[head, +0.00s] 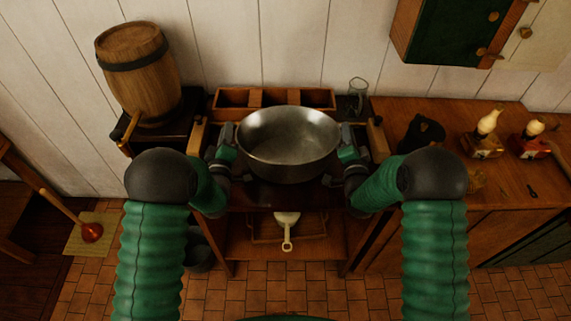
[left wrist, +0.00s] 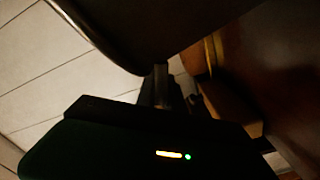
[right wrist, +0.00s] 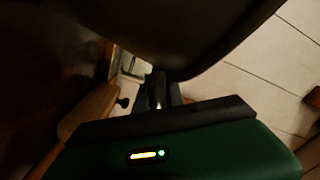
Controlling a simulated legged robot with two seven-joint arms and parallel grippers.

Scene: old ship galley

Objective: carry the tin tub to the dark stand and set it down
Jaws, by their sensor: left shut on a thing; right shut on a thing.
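The tin tub (head: 288,150), a wide, round, shiny metal bowl, is level and empty in the middle of the head view. My left gripper (head: 231,140) is shut on its left side and my right gripper (head: 347,141) on its right side. The dark stand (head: 272,196) is directly below and around the tub, its dark top showing in front. The tub's dark outer wall fills the top of the left wrist view (left wrist: 150,25) and the right wrist view (right wrist: 170,30). I cannot tell whether its base touches the stand.
A wooden divided box (head: 232,98) and a glass jug (head: 357,95) stand behind the tub. A barrel (head: 140,75) is at left. A white-handled pan (head: 287,222) lies on the lower shelf.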

